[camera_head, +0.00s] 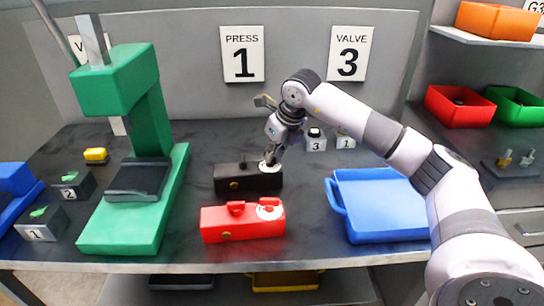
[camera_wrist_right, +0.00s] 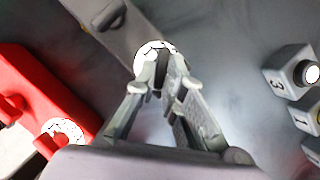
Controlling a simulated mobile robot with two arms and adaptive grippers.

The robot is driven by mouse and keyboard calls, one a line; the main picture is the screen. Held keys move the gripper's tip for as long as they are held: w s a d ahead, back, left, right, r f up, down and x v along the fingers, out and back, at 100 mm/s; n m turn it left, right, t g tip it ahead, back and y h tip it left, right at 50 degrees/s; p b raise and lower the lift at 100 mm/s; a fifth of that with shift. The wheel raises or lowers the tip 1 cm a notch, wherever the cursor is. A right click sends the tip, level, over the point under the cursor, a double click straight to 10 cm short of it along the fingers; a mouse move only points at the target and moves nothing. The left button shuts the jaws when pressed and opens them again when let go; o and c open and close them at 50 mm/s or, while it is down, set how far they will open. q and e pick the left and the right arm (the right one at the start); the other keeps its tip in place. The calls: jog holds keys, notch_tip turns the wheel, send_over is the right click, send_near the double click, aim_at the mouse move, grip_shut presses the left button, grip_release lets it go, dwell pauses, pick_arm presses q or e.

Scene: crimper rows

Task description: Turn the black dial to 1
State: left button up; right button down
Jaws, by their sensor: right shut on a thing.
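The black box (camera_head: 232,180) stands on the dark bench in the head view and also shows in the wrist view (camera_wrist_right: 122,32). Its black dial sits on a white round scale (camera_wrist_right: 146,50) at the box's right end. My right gripper (camera_head: 270,160) reaches down onto this dial from above. In the wrist view its fingers (camera_wrist_right: 158,84) are shut on the black dial's knob. The fingers cover most of the knob, and I cannot read which number it points to. My left gripper is in neither view.
A red box (camera_head: 225,224) with its own dial stands just in front. A green press (camera_head: 150,120) is at left, a blue tray (camera_head: 380,205) at right. Small numbered blocks (camera_head: 316,143) stand behind. Signs PRESS 1 (camera_head: 242,54) and VALVE 3 (camera_head: 348,54) hang on the wall.

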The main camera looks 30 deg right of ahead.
jog(key=n, duration=0.2)
jog(key=n+y, duration=0.1)
jog(key=shift+d+n+g+p, duration=0.2)
jog(key=shift+n+g+p, duration=0.1)
jog(key=shift+n, duration=0.1)
jog(key=n, duration=0.1)
jog(key=n+g+y+p, duration=0.1)
jog(key=n, duration=0.1)
jog(key=n+y, duration=0.1)
jog(key=n, duration=0.1)
jog(key=shift+w+d+p, duration=0.2)
jog(key=shift+w+p, duration=0.05)
jog(key=shift+p, duration=0.1)
jog(key=shift+n, duration=0.3)
jog(key=c, duration=1.7)
grip_release()
jog(key=v, duration=1.2)
jog(key=shift+w, duration=0.2)
